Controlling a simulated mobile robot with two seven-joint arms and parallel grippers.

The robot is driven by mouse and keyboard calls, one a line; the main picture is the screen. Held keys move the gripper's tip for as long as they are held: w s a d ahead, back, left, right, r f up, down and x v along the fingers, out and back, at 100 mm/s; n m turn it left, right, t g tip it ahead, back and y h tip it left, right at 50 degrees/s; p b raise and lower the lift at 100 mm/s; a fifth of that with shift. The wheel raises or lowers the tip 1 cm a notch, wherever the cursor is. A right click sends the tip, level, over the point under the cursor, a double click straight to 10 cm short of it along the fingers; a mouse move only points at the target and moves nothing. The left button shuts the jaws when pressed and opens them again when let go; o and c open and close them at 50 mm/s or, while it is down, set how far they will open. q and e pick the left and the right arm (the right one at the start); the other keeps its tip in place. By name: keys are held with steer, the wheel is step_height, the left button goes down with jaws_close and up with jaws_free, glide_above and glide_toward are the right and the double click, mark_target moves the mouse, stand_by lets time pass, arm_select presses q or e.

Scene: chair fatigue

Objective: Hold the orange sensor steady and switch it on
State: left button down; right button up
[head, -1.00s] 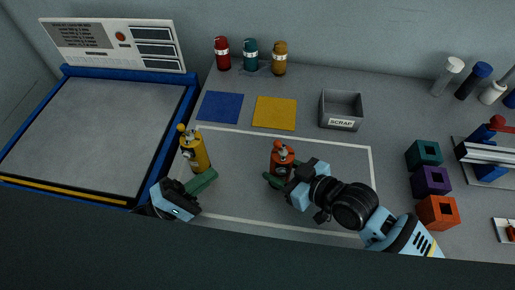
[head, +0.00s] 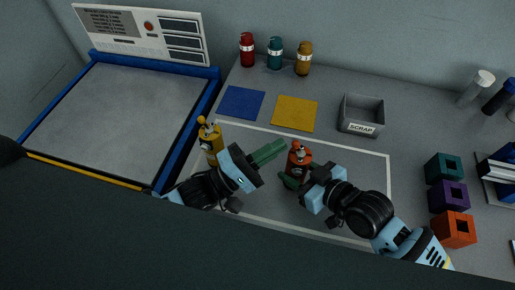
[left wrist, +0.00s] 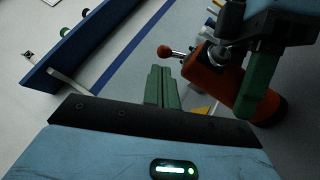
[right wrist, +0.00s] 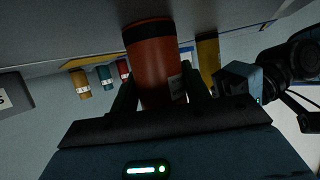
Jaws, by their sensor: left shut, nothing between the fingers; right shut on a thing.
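The orange sensor (head: 298,160) stands upright inside the white-lined area in the head view. My right gripper (head: 291,182) is shut around its body; the right wrist view shows the orange cylinder (right wrist: 157,75) between the two green fingers. The yellow sensor (head: 209,139) stands behind my left arm.
A blue mat (head: 241,102), a yellow mat (head: 294,113) and a grey SCRAP bin (head: 361,116) lie behind the lined area. Red, teal and yellow bottles (head: 275,54) stand at the back. Coloured blocks (head: 448,196) are at the right, a blue-framed platform (head: 120,110) at the left.

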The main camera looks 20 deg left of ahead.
arm_select(q)
steer(key=shift+d+r, duration=0.15)
steer(key=shift+d, duration=0.15)
steer(key=shift+d+r+m+g, duration=0.1)
steer(key=shift+r+m+g, duration=0.2)
steer(key=shift+m+g, duration=0.15)
stand_by(0.4)
steer(key=r+m+g+y, duration=0.1)
steer(key=d+r+m+g+y, duration=0.1)
steer(key=m+y, duration=0.1)
steer(key=shift+d+g, duration=0.3)
steer(key=shift+g, duration=0.05)
stand_by(0.4)
glide_toward(295, 141)
steer(key=a+r, duration=0.4)
steer(key=shift+s+a+r, duration=0.25)
steer(key=shift+s+r, duration=0.05)
steer(key=shift+s, duration=0.1)
